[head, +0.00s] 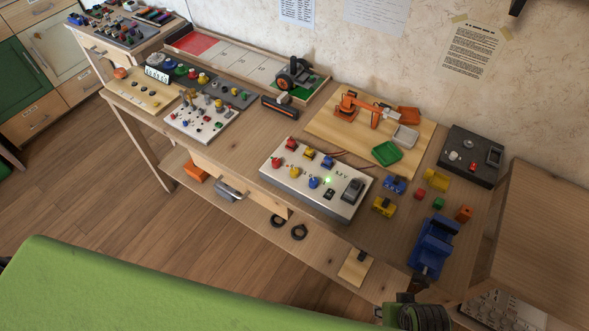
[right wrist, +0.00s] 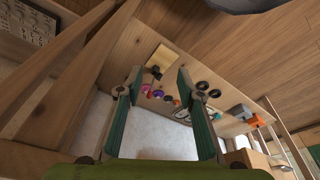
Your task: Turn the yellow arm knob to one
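A light-grey control box (head: 282,186) sits near the table's front edge in the middle of the head view. It carries red, yellow and blue knobs in two rows. One yellow knob (head: 308,155) is in the back row and another yellow knob (head: 296,172) is in the front row. Their exact pointer angles are too small to read. A green light glows on the box. My right gripper (right wrist: 158,78) is open and empty in the right wrist view, facing the lower shelf, away from the knobs. My left gripper is not in view.
An orange toy arm on a wooden board (head: 324,126) stands behind the box. A blue vise (head: 434,241) and small coloured blocks are to its right. A panel with metal levers (head: 201,119) is to its left. A wooden cabinet (head: 540,235) bounds the right side.

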